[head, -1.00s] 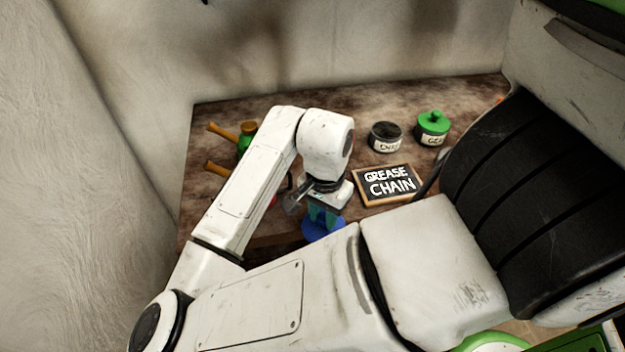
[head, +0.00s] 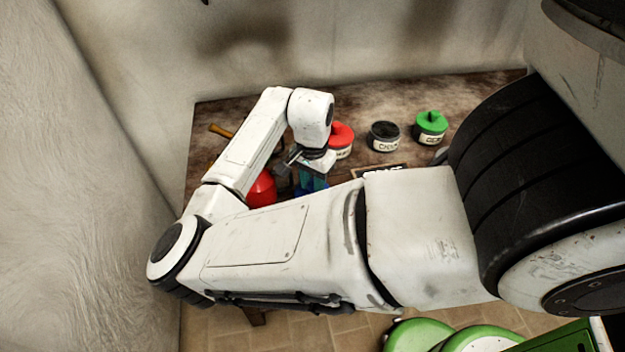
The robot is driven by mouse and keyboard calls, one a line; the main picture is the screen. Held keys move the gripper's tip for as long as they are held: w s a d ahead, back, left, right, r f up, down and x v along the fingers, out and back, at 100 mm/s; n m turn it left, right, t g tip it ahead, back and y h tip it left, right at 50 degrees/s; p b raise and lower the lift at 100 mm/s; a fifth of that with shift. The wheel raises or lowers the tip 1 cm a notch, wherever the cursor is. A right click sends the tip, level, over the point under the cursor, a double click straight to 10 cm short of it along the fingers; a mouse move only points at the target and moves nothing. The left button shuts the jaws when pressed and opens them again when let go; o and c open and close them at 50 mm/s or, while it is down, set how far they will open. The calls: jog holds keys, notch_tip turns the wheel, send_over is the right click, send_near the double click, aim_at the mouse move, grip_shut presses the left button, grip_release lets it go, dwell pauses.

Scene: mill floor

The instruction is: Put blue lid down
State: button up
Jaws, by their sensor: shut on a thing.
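My gripper (head: 312,186) points down over the wooden table (head: 203,164), near its front edge. It is shut on the blue lid, and only a small blue part of the lid (head: 299,190) shows below the fingers. My own forearm hides the rest of the lid and whatever is under it, so I cannot tell whether it touches the table.
A red-lidded jar (head: 341,139), an open-topped dark jar (head: 384,136) and a green-lidded jar (head: 431,127) stand behind and right of my gripper. A red object (head: 262,189) is close on its left. A wooden handle (head: 220,130) lies back left. The sign (head: 378,171) is mostly hidden.

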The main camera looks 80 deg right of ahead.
aim_at(312, 184)
jog(key=shift+f, duration=0.2)
jog(key=o, duration=1)
jog(key=shift+o, duration=0.2)
notch_tip(312, 184, up, 12)
jog(key=shift+r, duration=0.25)
jog(key=shift+f, duration=0.1)
